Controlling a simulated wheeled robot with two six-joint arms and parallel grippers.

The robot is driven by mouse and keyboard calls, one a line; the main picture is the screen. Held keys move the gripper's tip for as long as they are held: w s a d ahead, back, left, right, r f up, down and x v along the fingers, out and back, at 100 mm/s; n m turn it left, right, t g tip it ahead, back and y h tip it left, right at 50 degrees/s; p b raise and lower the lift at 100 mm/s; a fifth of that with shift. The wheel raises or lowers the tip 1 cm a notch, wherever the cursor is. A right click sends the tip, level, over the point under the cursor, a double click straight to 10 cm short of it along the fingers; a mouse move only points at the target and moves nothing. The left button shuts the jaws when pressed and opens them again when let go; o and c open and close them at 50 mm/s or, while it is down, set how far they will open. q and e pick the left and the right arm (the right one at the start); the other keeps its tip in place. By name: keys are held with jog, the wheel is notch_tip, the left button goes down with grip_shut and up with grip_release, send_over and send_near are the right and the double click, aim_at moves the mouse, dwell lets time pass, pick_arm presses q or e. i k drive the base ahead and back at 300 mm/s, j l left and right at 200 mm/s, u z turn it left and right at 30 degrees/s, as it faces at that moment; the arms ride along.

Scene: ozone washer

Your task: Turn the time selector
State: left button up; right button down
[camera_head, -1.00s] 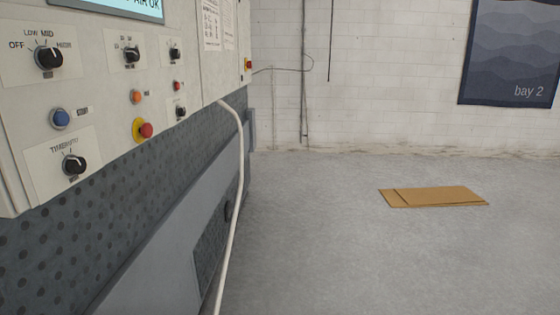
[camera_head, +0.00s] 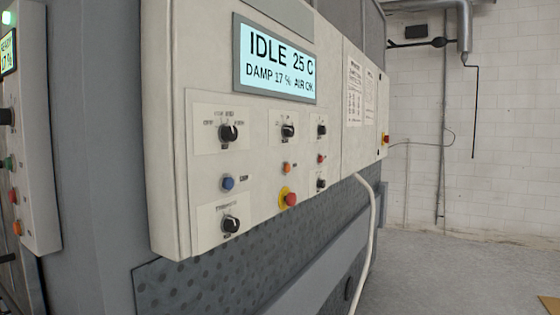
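The control panel (camera_head: 175,120) of the washer fills the middle of the view. A black selector knob (camera_head: 231,225) sits on a white plate at the panel's lower left. The lettering above it is too small to read now; in the earlier frame it appears to begin with "TIM". Its pointer setting cannot be told clearly. Another large black knob (camera_head: 229,132) is above it at the upper left, and a third (camera_head: 289,131) is right of that one. Neither of my grippers is in view.
A blue button (camera_head: 228,183) is just above the lower-left knob. A red emergency button (camera_head: 290,199) is to its right. The display (camera_head: 276,66) reads IDLE 25 C. A white hose (camera_head: 371,235) hangs at the right. Another control box (camera_head: 35,170) stands at far left.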

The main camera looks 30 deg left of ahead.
aim_at(287, 131)
jog(key=i+l+u, duration=0.15)
jog(key=u, duration=0.3)
jog(key=i+l+u, duration=0.1)
jog(key=l+u, duration=0.35)
jog(key=i+l+u, duration=0.1)
jog(key=l+u, duration=0.2)
jog(key=u, duration=0.15)
